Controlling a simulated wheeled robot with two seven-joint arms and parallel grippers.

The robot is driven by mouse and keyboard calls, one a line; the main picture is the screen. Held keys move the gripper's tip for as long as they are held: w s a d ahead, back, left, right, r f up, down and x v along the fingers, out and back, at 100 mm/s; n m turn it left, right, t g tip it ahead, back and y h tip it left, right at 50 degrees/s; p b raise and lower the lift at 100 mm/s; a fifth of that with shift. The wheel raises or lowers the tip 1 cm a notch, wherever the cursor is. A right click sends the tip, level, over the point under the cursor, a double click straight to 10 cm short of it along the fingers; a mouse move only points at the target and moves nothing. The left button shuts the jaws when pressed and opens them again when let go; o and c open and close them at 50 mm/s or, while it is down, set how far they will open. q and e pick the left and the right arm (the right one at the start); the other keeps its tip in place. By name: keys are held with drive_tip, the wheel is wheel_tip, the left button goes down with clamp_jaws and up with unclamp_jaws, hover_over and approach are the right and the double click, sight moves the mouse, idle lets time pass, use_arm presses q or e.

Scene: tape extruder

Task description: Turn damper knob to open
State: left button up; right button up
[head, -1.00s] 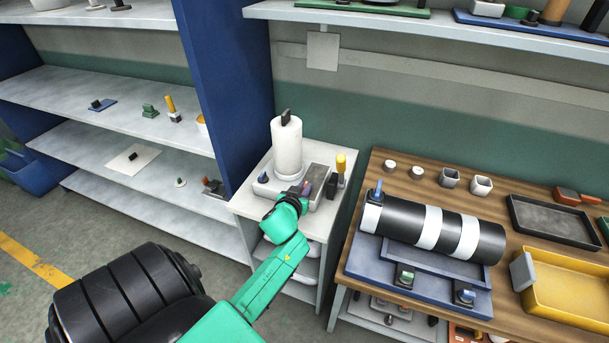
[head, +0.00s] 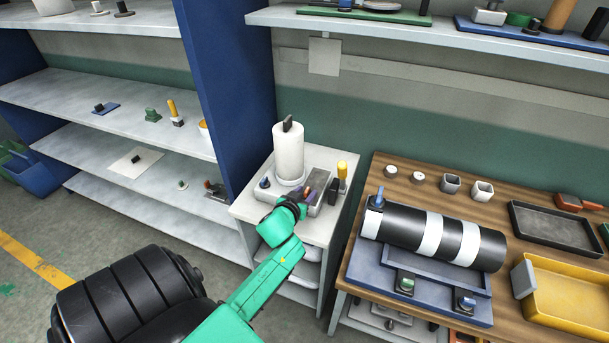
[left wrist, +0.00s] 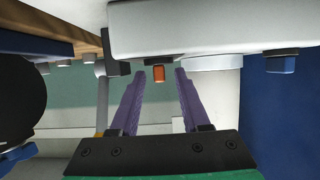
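A grey unit (head: 322,182) with a white cylinder (head: 288,152) stands on a small white cabinet. A black knob (head: 288,124) tops the cylinder. A blue knob (head: 264,182) is at the unit's left; it also shows in the left wrist view (left wrist: 281,65). A small orange knob (left wrist: 159,74) sticks out from the unit in the left wrist view. None is labelled, so I cannot tell which is the damper knob. My left gripper (head: 305,192) is at the unit's front. Its purple fingers (left wrist: 158,75) are apart, with the orange knob between their tips, not visibly touched. My right gripper is out of view.
A yellow-topped handle (head: 342,171) stands at the unit's right. The wooden table (head: 390,170) at right bears a black-and-white striped cylinder (head: 402,227) and a yellow tray (head: 570,299). A blue shelf panel (head: 228,80) rises close on the left.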

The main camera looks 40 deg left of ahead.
use_arm(q)
drive_tip(key=v, duration=1.4)
drive_tip(key=shift+s, duration=0.25)
drive_tip(key=shift+d, duration=0.1)
